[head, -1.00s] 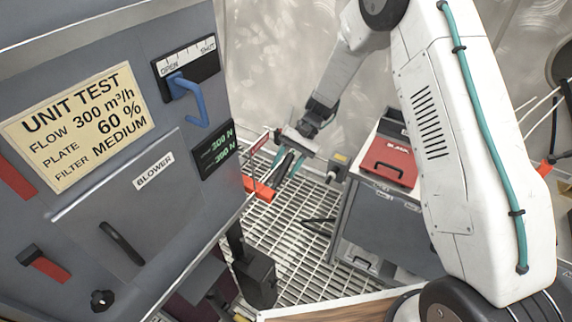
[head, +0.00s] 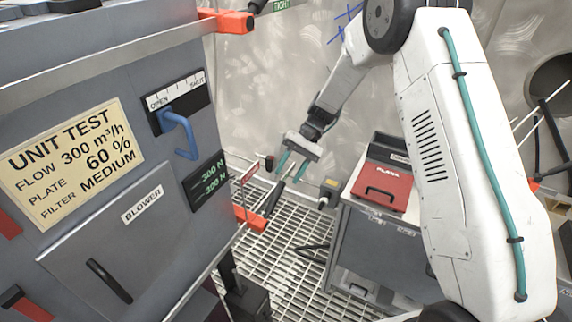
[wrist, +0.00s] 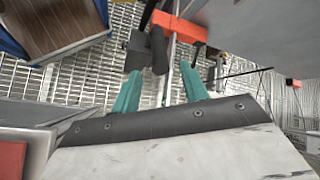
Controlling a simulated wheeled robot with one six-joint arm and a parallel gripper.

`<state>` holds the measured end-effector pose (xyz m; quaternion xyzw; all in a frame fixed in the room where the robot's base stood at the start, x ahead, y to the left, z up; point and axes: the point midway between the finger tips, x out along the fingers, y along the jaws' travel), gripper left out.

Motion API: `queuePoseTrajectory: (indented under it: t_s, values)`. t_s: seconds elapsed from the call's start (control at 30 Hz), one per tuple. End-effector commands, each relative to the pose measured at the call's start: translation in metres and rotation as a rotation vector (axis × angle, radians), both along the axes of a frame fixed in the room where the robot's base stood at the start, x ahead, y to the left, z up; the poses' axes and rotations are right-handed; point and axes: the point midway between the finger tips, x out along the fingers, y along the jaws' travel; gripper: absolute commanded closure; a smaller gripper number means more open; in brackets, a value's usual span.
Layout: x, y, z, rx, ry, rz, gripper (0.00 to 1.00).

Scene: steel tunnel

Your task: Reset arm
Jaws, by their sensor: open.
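My gripper (head: 290,167) hangs at the end of my white arm in the middle of the head view, in the open space between the grey unit and the grey cabinet. Its two teal fingers stand apart with nothing between them. In the wrist view my gripper (wrist: 160,88) is also open and empty, with the steel grating beyond it. An orange block (wrist: 178,27) and a dark part beside it show past the fingertips in the wrist view. I cannot tell whether the fingers touch anything.
The grey unit (head: 110,225) with a blue lever (head: 180,135) fills the left. A grey cabinet (head: 375,240) bearing a red case (head: 382,186) stands right of my gripper. A yellow-and-black item (head: 330,190) sits at its edge. Grating floor (head: 280,245) lies between.

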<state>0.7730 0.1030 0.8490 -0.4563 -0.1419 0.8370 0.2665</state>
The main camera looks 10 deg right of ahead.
Motion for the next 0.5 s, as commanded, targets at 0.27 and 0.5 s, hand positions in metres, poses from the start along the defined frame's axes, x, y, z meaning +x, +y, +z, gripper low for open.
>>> queuePoseTrajectory:
  t_s: [0.27, 0.5]
  values:
    - [-0.005, -0.003, 0.017, -0.012, -0.019, 0.007, 0.56]
    - [-0.045, -0.023, 0.105, -0.098, -0.129, 0.057, 0.56]
